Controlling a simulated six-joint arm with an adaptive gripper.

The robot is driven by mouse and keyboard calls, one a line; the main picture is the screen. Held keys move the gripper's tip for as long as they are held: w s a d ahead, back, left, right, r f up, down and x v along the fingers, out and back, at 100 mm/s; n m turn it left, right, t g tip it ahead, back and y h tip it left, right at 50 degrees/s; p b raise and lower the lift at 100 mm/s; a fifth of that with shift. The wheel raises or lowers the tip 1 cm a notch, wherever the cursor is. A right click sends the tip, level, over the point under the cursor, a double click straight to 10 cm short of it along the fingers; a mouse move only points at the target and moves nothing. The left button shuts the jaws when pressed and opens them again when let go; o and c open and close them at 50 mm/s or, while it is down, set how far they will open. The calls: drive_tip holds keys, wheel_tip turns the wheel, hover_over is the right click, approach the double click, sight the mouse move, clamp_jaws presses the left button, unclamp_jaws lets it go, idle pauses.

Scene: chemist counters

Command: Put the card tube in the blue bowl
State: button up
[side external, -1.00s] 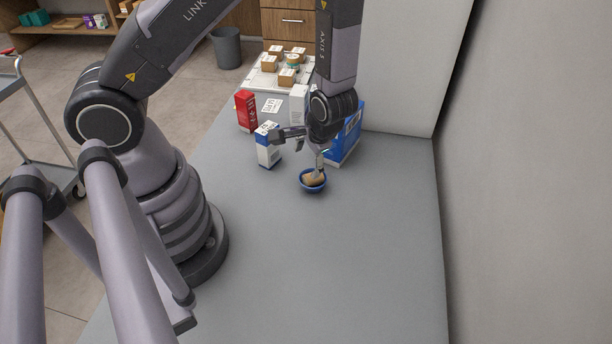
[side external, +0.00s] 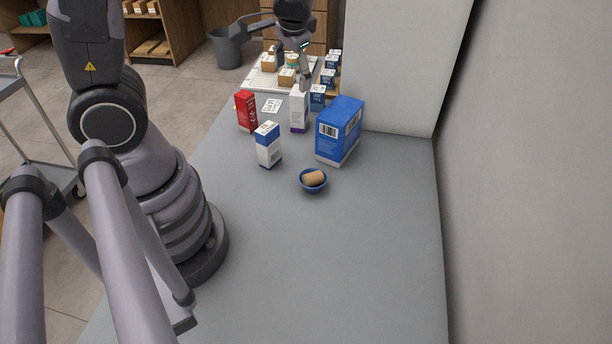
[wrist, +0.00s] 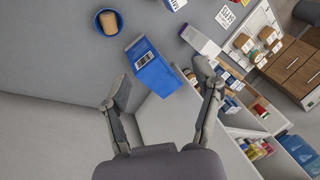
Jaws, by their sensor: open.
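The card tube (side external: 314,178), a short tan cylinder, lies tilted inside the small blue bowl (side external: 303,188) on the grey counter. In the wrist view the tube (wrist: 108,20) is in the bowl (wrist: 94,27) at the top left. My gripper (side external: 304,84) is up and away from the bowl, at the far end of the counter above the boxes. In the wrist view its two fingers (wrist: 160,88) are spread wide with nothing between them.
A large blue box (side external: 335,135) stands behind the bowl. White-and-blue (side external: 268,147), red (side external: 245,111) and white (side external: 299,110) cartons stand nearby. A white tray (side external: 257,84) with small brown boxes lies at the back. The front counter is clear.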

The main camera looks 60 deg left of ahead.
drive_tip(key=s+d+r+m+t+h, duration=0.1)
drive_tip(key=s+r+t+h, duration=0.2)
drive_tip(key=s+r, duration=1.1)
drive_tip(key=shift+d+t+h, duration=0.3)
drive_tip(key=shift+t+h, duration=0.1)
